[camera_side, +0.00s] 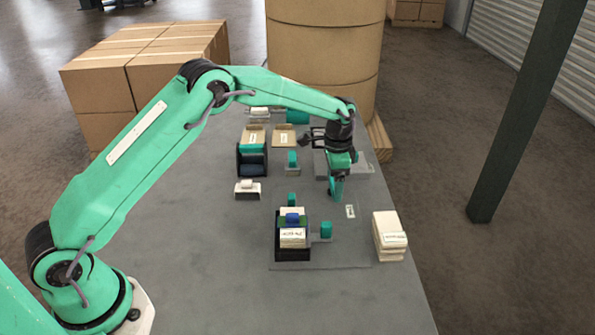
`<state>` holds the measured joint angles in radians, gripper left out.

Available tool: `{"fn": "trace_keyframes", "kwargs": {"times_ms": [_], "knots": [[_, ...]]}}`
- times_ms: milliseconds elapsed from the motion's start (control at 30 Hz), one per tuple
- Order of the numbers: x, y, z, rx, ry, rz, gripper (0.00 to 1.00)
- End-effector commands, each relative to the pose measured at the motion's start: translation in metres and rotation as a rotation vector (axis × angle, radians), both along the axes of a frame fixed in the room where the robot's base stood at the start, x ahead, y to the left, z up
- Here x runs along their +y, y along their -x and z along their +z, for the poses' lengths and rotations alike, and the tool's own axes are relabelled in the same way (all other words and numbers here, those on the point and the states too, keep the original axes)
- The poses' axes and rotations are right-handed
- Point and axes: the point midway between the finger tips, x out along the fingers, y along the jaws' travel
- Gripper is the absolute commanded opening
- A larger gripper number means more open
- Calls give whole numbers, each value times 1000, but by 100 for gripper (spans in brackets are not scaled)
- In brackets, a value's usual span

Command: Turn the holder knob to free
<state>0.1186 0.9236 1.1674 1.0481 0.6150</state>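My gripper (337,190) points down over the right part of the grey table, with its green fingertips low near the surface. I cannot tell whether its fingers are apart.
The grey table (190,270) is clear at the front left. A pale stack (389,238) stands at the right edge. A small white-topped block (247,189) sits between the holders. Large kraft rolls (325,55) and stacked cartons (140,75) stand behind the table.

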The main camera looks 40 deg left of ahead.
Motion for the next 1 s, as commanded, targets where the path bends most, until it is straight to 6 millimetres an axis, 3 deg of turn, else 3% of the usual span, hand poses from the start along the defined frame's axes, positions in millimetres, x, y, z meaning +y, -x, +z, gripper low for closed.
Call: {"fn": "trace_keyframes", "kwargs": {"times_ms": [433, 1000], "knots": [[0, 0, 8, 0, 0, 1, 84], [0, 0, 73, -1, 0, 0, 84]]}}
